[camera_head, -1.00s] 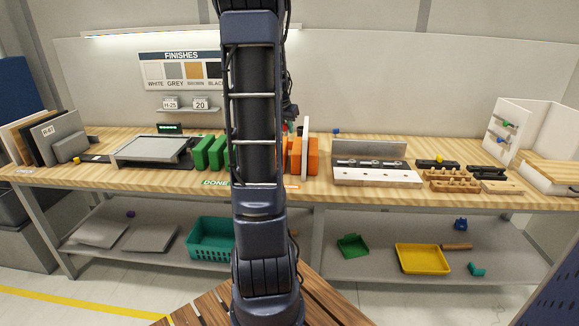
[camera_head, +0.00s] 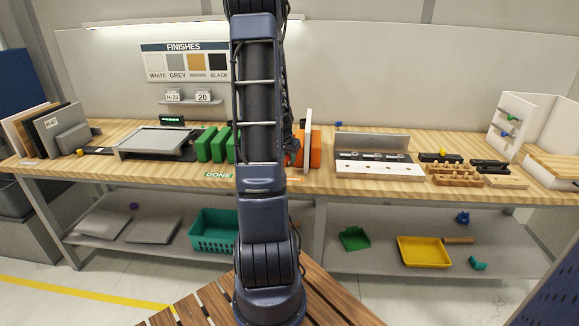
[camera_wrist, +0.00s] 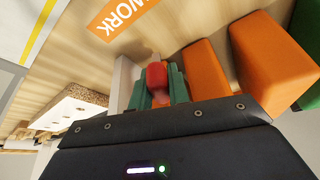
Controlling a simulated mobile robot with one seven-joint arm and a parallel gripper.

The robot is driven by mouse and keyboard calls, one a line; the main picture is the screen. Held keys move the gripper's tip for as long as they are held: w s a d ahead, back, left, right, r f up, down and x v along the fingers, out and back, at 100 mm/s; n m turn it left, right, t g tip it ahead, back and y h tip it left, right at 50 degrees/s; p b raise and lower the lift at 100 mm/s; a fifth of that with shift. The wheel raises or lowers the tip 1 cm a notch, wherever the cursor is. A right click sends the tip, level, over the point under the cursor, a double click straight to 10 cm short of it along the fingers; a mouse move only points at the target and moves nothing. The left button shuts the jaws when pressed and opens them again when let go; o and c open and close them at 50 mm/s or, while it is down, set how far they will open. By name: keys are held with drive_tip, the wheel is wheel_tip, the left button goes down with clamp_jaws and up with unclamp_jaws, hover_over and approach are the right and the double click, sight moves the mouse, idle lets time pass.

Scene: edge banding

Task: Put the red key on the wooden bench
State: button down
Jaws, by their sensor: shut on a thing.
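The red key (camera_wrist: 157,75) shows in the wrist view as a rounded red piece between the green fingertips of my gripper (camera_wrist: 158,85). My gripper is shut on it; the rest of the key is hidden. The fingers are over the worktop, between a white panel (camera_wrist: 122,82) and an orange block (camera_wrist: 206,70); I cannot tell if they touch either. In the head view my arm hides the fingers and key. The long workbench has a wooden top (camera_head: 230,182). A separate low slatted wooden surface (camera_head: 317,290) is close in front, partly behind my arm.
Green blocks (camera_head: 204,145) stand left of my arm; an orange block (camera_head: 314,148) and white panel (camera_head: 307,135) stand to its right. A white-fronted fixture (camera_head: 378,165) is farther right. The shelf below holds a teal basket (camera_head: 213,235) and yellow tray (camera_head: 423,251).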

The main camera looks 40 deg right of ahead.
drive_tip(key=shift+f, duration=2.15)
drive_tip(key=shift+f, duration=0.1)
drive_tip(key=c, duration=1.3)
unclamp_jaws()
drive_tip(key=shift+c, duration=0.2)
